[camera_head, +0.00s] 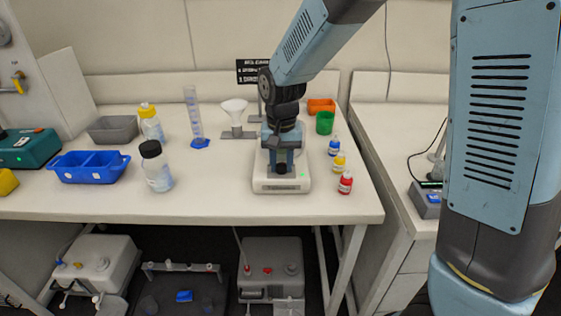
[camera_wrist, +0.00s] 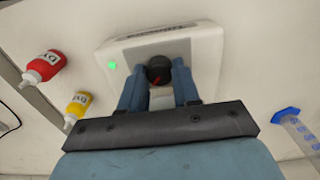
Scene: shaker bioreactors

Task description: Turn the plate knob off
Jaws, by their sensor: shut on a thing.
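The white plate device (camera_head: 270,186) stands near the front edge of the bench, with a lit green light on its front right. Its dark round knob (camera_head: 281,168) is on the front part of the top. The wrist view shows the knob (camera_wrist: 159,69) with a small red mark, between my two blue fingers. My gripper (camera_head: 282,163) comes down from above and is shut on the knob. The green light (camera_wrist: 112,65) also shows lit in the wrist view. The rear of the plate is partly hidden by my arm.
Small red (camera_head: 345,182), yellow (camera_head: 339,161) and blue (camera_head: 334,146) bottles stand right of the device. A black-capped bottle (camera_head: 157,168), a measuring cylinder (camera_head: 194,118) and a funnel on a stand (camera_head: 235,112) are to the left. Bare bench lies between the black-capped bottle and the device.

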